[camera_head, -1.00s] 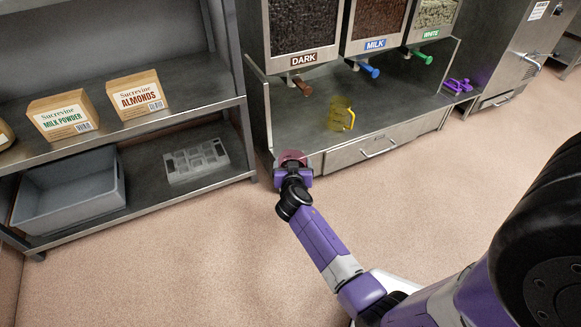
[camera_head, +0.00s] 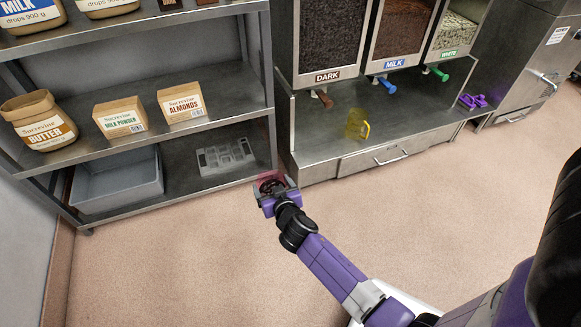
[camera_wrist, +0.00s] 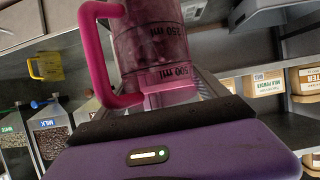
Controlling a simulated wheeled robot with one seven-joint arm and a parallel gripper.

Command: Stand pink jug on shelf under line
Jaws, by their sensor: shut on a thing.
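The pink jug (camera_head: 268,181) is in my gripper (camera_head: 277,192), held off the floor. In the head view it is small and partly hidden by the gripper. In the wrist view the see-through pink jug (camera_wrist: 152,45), with dark volume marks and a thick pink handle, fills the top middle; reddish-brown contents show through its wall. My gripper is shut on it. The jug is in front of the gap between the grey rack and the dispenser unit. The rack's lower shelf (camera_head: 188,187) and middle shelf (camera_head: 85,140) are at the left.
A grey bin (camera_head: 118,183) and a pale mould (camera_head: 226,157) occupy the lower shelf. Boxes and a butter bag (camera_head: 40,122) stand above. A yellow jug (camera_head: 356,124) is on the steel counter (camera_head: 420,112) under the DARK, MILK and WHITE hoppers. A purple object (camera_head: 472,101) lies farther right. The front floor is clear.

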